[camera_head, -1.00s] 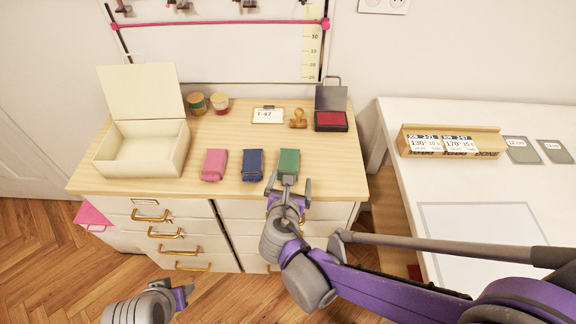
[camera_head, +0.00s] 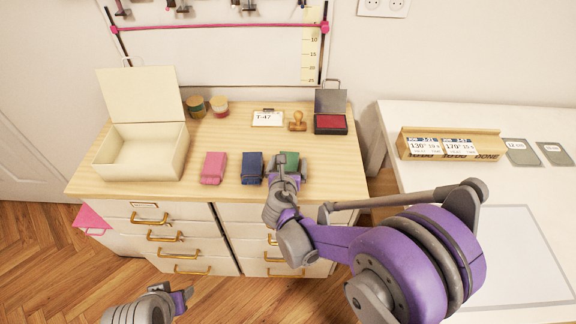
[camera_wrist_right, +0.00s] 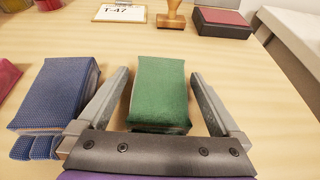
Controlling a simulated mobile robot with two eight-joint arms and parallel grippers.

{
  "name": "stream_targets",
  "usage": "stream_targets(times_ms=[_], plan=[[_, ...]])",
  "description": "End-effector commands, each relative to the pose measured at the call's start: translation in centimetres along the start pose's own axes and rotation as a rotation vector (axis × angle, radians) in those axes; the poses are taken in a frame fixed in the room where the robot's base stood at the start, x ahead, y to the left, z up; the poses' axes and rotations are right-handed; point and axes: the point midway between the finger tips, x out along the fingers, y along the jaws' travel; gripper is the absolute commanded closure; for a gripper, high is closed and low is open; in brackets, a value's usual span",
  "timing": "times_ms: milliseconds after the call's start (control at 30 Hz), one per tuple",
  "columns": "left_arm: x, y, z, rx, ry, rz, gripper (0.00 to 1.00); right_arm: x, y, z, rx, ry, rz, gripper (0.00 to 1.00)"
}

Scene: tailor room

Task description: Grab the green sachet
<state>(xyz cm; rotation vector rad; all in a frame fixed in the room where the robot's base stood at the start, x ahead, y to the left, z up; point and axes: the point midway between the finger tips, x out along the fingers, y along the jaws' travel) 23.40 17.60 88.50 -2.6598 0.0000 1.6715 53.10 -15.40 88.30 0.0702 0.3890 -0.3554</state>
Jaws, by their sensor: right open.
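The green sachet (camera_head: 290,158) lies on the wooden dresser top, at the right end of a row of three sachets. My right gripper (camera_head: 288,170) is open over its near part and hides some of it in the head view. In the right wrist view the green sachet (camera_wrist_right: 159,92) sits between the two spread fingers of my right gripper (camera_wrist_right: 158,100), with a gap visible on both sides. My left gripper (camera_head: 180,296) is low at the bottom left, in front of the dresser; its jaws are too small to judge.
A blue sachet (camera_head: 251,168) lies close left of my right gripper, with a pink sachet (camera_head: 214,167) beyond. An open cream box (camera_head: 142,152) stands at the left. A tag board (camera_head: 268,118), wooden stamp (camera_head: 297,121) and red ink pad (camera_head: 330,123) lie behind.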

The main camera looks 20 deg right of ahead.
Motion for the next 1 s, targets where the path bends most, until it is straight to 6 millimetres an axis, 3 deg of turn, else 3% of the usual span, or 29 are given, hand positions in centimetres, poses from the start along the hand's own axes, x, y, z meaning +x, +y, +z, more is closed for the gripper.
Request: stream_targets(times_ms=[200,633,867,1000], plan=[[0.0,0.0,0.0,0.0,0.0,0.0,0.5,0.1,0.0,0.0,0.0,0.0,0.0,0.0],[0.0,0.0,0.0,0.0,0.0,0.0,0.5,0.0,0.0,0.0,0.0,0.0,0.0,0.77],[0.0,0.0,0.0,0.0,0.0,0.0,0.5,0.0,0.0,0.1,0.0,0.0,0.0,0.78],[-0.2,0.0,-0.1,0.0,0.001,0.0,0.5,-0.6,0.0,1.4,0.0,0.0,0.0,0.78]])
